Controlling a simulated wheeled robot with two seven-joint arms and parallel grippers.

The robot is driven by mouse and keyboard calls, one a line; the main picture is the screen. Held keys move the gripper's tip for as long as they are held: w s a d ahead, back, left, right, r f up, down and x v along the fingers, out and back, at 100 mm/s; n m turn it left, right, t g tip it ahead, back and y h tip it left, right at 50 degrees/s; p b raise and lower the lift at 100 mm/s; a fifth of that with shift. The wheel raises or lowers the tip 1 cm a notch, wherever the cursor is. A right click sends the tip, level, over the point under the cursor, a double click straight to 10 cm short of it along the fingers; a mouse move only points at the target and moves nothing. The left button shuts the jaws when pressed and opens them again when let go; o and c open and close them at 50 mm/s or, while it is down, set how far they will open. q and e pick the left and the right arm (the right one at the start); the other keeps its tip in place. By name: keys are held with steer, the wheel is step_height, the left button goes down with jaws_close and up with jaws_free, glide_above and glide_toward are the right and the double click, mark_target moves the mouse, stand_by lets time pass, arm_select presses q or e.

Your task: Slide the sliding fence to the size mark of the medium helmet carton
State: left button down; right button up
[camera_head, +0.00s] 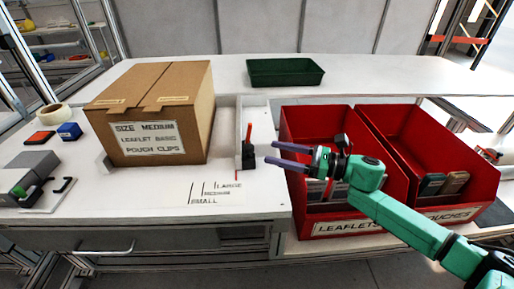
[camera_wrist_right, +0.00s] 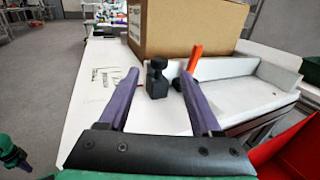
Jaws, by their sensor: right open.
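The medium helmet carton (camera_head: 150,110), a brown box labelled "SIZE MEDIUM", stands on the white bench. The sliding fence (camera_head: 238,122) is a low white wall just right of it, with a black knob (camera_head: 249,155) and an orange-red pointer (camera_head: 248,132). Size marks (camera_head: 215,191) for small, medium and large are printed in front. My right gripper (camera_head: 273,154) is open and empty, its purple fingers reaching left towards the knob. In the right wrist view, the knob (camera_wrist_right: 157,80) shows between the fingertips; contact is not clear.
Two red bins (camera_head: 322,120) of leaflets and pouches stand to the right, under my right forearm. A green tray (camera_head: 285,72) sits at the back. Tape (camera_head: 53,113), a blue block (camera_head: 69,131) and a grey device (camera_head: 20,180) lie left. The bench front is clear around the marks.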

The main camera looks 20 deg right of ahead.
steer(key=p+x, duration=0.1)
steer(key=x, duration=0.4)
steer(key=shift+w+a+r, duration=0.1)
steer(key=shift+a+r, duration=0.05)
steer(key=shift+a, duration=0.05)
steer(key=shift+w+a, duration=0.15)
steer(key=shift+a, duration=0.05)
arm_select(q)
steer(key=shift+w+r, duration=0.6)
steer(key=shift+w, duration=0.15)
arm_select(e)
steer(key=shift+c, duration=0.9)
arm_select(q)
steer(key=shift+s, duration=0.15)
arm_select(e)
jaws_close()
arm_select(q)
steer(key=shift+d, duration=0.1)
